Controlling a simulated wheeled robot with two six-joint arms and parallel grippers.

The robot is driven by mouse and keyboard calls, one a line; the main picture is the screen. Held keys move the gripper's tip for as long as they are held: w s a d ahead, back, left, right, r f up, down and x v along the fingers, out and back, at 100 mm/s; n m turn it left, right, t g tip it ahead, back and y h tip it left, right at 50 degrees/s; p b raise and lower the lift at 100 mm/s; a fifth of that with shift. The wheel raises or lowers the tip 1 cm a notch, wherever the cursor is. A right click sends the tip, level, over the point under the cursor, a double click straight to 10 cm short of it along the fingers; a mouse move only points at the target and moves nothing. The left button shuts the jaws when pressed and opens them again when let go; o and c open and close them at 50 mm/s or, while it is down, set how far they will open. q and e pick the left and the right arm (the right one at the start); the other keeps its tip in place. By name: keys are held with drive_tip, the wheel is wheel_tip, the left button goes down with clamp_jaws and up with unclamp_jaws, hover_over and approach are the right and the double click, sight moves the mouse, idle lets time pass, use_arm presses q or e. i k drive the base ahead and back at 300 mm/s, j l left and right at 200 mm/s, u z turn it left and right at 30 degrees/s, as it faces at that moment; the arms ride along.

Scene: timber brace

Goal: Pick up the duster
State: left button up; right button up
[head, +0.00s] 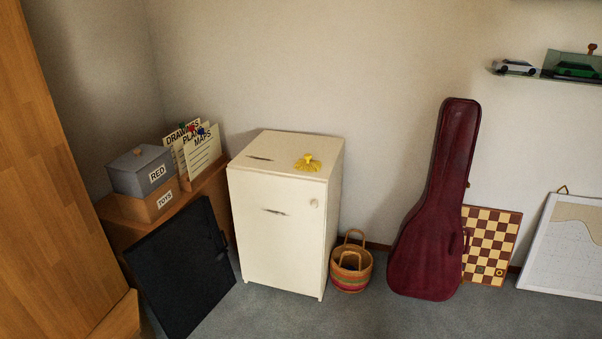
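A small yellow thing (308,163), which looks like the duster, lies on top of a white cabinet (277,237), right of the middle of its top. Its fluffy yellow part spreads flat and a short yellow knob or handle sticks up. Neither of my grippers is in the head view, so nothing is seen touching the duster.
Left of the cabinet are labelled boxes (143,171), upright cards (199,151) and a leaning black panel (182,271). A striped basket (351,268) stands right of it, then a dark red instrument case (432,220) and a checkered board (489,244). Grey floor (290,316) is clear in front.

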sight(307, 164)
drive_tip(key=i+u, duration=0.35)
drive_tip(key=i+l+u, duration=0.15)
drive_tip(key=u, duration=0.15)
drive_tip(key=i+l+u, duration=0.2)
drive_tip(key=u, duration=0.15)
drive_tip(key=i, duration=0.05)
